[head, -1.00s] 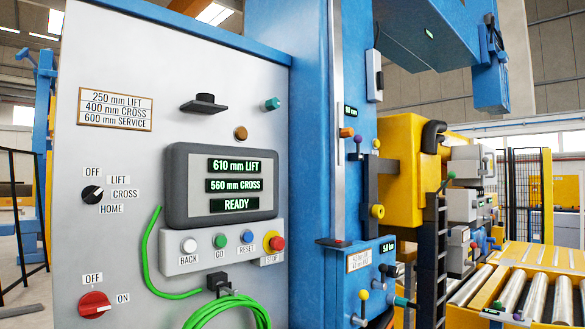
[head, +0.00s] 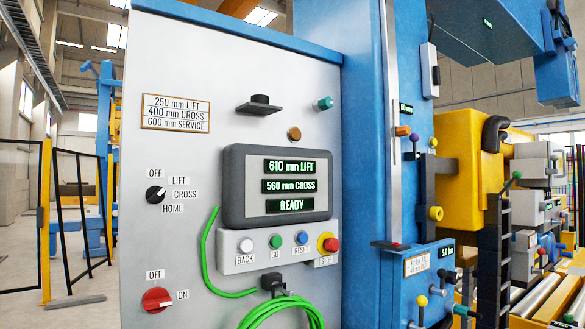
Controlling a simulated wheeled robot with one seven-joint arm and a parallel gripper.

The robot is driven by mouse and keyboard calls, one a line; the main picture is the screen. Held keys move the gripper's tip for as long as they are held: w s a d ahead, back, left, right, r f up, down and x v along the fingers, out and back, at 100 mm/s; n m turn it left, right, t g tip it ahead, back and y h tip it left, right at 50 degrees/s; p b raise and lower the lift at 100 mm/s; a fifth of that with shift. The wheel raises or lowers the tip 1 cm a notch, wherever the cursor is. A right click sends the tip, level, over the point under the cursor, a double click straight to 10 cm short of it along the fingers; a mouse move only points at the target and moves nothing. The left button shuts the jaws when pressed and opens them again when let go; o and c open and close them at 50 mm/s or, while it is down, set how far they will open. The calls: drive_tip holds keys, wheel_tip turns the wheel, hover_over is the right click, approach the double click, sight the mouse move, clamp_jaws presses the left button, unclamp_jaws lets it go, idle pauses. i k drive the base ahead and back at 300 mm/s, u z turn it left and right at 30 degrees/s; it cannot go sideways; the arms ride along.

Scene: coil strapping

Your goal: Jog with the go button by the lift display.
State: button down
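The lift display (head: 275,186) is a dark-framed screen on the grey control panel, reading 610 mm LIFT, 560 mm CROSS and READY. The green GO button (head: 275,242) sits on the button box (head: 228,262) just below it. To its left is the white BACK button (head: 246,246); to its right are the blue RESET button (head: 301,238) and the red stop button (head: 331,245) on yellow. A black selector knob (head: 155,195) is marked OFF, LIFT, CROSS and HOME; its exact setting is hard to tell. My gripper is not in view.
A red OFF/ON rotary switch (head: 156,299) is at lower left. A green cable (head: 214,265) loops beside and below the button box. A blue column (head: 362,120) with levers and a yellow machine (head: 466,160) stand to the right. Black mesh fencing (head: 80,220) stands at left.

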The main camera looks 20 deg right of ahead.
sight(276, 243)
drive_tip(key=k, duration=0.65)
drive_tip(key=u, duration=0.75)
drive_tip(key=i, duration=0.95)
drive_tip(key=u, duration=0.05)
